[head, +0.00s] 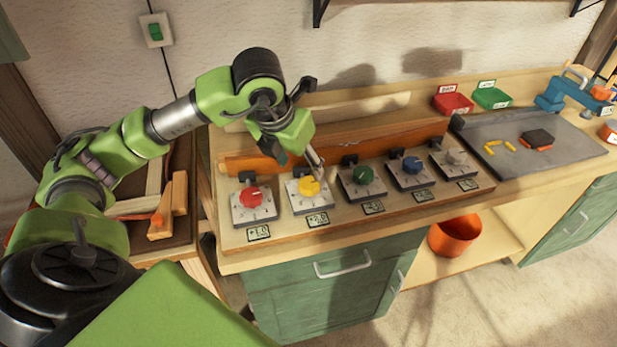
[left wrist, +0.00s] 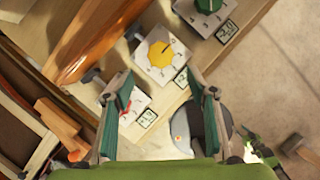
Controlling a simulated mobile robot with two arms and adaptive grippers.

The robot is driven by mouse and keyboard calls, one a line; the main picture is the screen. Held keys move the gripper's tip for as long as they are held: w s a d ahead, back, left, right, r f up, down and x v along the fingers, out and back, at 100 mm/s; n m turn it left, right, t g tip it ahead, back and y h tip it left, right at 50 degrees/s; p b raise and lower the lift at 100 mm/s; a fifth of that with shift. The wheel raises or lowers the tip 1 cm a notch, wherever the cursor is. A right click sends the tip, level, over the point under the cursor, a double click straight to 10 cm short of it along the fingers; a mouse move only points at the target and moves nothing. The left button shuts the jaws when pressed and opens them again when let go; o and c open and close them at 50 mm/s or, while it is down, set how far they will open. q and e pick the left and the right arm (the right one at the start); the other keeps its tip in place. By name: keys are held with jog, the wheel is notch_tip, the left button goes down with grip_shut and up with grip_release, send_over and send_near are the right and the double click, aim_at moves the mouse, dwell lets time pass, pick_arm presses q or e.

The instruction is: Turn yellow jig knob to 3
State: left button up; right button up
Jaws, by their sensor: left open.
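The yellow knob (head: 310,187) sits on a pale plate with scale marks, second from the left in a row of jig knobs. It also shows in the left wrist view (left wrist: 160,54), with a dark pointer line toward the upper right. A small display (head: 318,219) sits in front of it; its digits are too small to read surely. My left gripper (head: 301,160) is open and empty, just above and behind the yellow knob. In the left wrist view its two fingers (left wrist: 158,88) stand wide apart, with the knob beyond them. My right gripper is not in view.
The red knob (head: 251,196) is left of the yellow one, the green knob (head: 363,174) right, then blue (head: 412,165) and grey (head: 455,156) knobs. An orange rail (head: 350,147) runs behind them. A grey mat (head: 575,151) holds small parts.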

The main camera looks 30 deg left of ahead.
aim_at(309, 183)
pick_arm(q)
jog(key=x, duration=0.4)
jog(key=shift+f, duration=0.1)
jog(key=p+x, duration=0.1)
jog(key=x, duration=0.2)
jog(key=shift+w+f, duration=0.25)
jog(key=shift+f, duration=0.1)
jog(key=shift+w+f, duration=0.15)
jog(key=shift+f, duration=0.2)
jog(key=shift+w+f, duration=0.15)
jog(key=shift+f, duration=0.1)
jog(key=c, duration=1.1)
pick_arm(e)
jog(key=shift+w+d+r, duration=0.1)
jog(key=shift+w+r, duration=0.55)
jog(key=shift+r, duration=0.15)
